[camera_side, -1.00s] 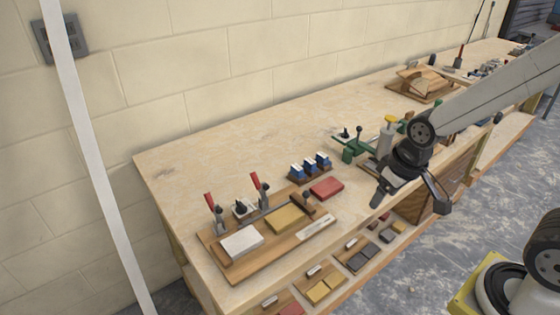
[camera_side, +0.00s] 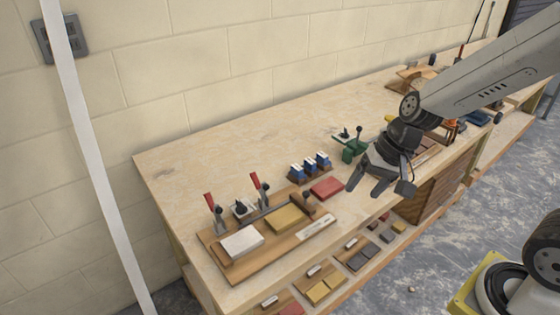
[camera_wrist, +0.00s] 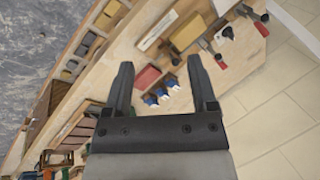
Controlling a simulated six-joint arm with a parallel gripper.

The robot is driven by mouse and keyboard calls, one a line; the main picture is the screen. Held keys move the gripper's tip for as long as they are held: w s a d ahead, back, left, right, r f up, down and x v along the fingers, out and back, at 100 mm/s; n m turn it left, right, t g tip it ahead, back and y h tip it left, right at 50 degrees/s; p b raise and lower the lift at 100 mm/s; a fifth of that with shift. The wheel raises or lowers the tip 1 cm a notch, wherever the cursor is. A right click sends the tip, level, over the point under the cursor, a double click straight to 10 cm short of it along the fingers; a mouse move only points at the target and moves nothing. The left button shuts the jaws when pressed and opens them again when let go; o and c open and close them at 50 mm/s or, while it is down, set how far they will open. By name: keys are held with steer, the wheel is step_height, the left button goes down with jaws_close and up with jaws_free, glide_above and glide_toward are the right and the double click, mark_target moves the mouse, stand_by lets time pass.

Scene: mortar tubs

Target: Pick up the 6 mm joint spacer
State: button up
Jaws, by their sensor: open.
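Three small blue-and-white pieces (camera_side: 310,165) stand in a row in a low brown wooden rack (camera_side: 308,178) on the bench. They are likely the joint spacers, but I cannot read any sizes to tell which is the 6 mm one. In the wrist view the blue pieces (camera_wrist: 162,93) appear between my fingers, farther off. My gripper (camera_side: 367,190) is open and empty, above the bench near its front edge, to the right of the rack. In the wrist view its two dark fingers (camera_wrist: 160,66) are spread wide.
A red block (camera_side: 326,187) lies just in front of the rack. To the left, a wooden board (camera_side: 225,270) holds white and yellow blocks and red-handled clamps. A green fixture (camera_side: 352,150) stands behind my gripper. The bench behind the rack is clear.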

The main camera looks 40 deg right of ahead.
steer(key=w+r+m+t+y, duration=0.25)
steer(key=w+m+t, duration=0.35)
steer(key=w+m, duration=0.75)
steer(key=w+d+f+m+t+h, duration=0.1)
steer(key=w+d+m+t+h, duration=0.15)
steer(key=d+m, duration=0.5)
steer(key=w+d+f+m+t+h, duration=0.1)
steer(key=w+d+m+t+h, duration=0.1)
steer(key=w+d+m+h, duration=0.5)
steer(key=m+y, duration=0.2)
steer(key=y, duration=0.2)
glide_toward(315, 164)
steer(key=shift+w+a, duration=0.1)
steer(key=shift+w, duration=0.8)
steer(key=shift+f, duration=0.55)
steer(key=shift+w, duration=0.15)
steer(key=shift+x, duration=1.15)
